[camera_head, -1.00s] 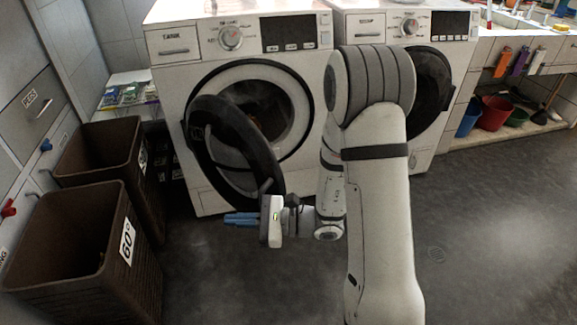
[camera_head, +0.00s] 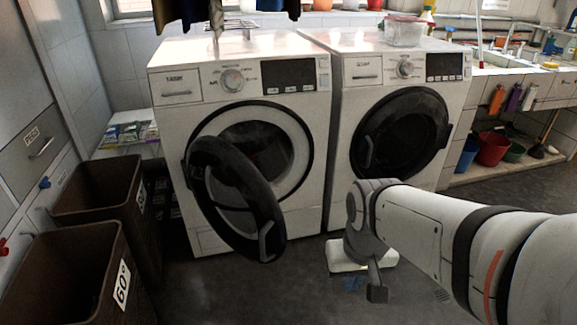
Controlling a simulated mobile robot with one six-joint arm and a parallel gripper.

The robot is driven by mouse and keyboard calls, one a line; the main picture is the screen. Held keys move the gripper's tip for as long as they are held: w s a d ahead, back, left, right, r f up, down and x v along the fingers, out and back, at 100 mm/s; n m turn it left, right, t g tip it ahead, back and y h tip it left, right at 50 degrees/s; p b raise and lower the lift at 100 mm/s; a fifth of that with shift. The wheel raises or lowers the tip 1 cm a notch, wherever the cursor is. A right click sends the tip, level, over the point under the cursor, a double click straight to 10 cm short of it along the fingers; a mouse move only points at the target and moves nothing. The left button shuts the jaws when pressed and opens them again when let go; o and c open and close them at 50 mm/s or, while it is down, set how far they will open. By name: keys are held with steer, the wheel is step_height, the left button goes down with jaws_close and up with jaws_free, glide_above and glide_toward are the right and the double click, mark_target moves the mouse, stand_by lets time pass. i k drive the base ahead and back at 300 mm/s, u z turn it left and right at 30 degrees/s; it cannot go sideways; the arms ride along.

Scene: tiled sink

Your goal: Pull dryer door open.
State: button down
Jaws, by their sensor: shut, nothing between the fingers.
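The left machine (camera_head: 305,185) has its round black-rimmed door (camera_head: 238,200) swung out to the left, standing open with the drum opening showing behind it. A grey handle (camera_head: 265,241) is on the door's free edge. The right machine's round dark door (camera_head: 402,133) looks closed. I cannot tell from labels which machine is the dryer. My gripper (camera_head: 352,284) is low over the floor in front of the gap between the machines, right of the open door and apart from it.
Two brown laundry bins (camera_head: 70,275) stand at the left, close to the open door's side. A white container (camera_head: 404,31) sits on the right machine. Buckets (camera_head: 492,148) stand under the sink at right. Dark floor is clear in front of the left machine.

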mark_target(236, 200)
steer(key=z, duration=1.75)
steer(key=i, duration=0.7)
steer(key=u, duration=2.15)
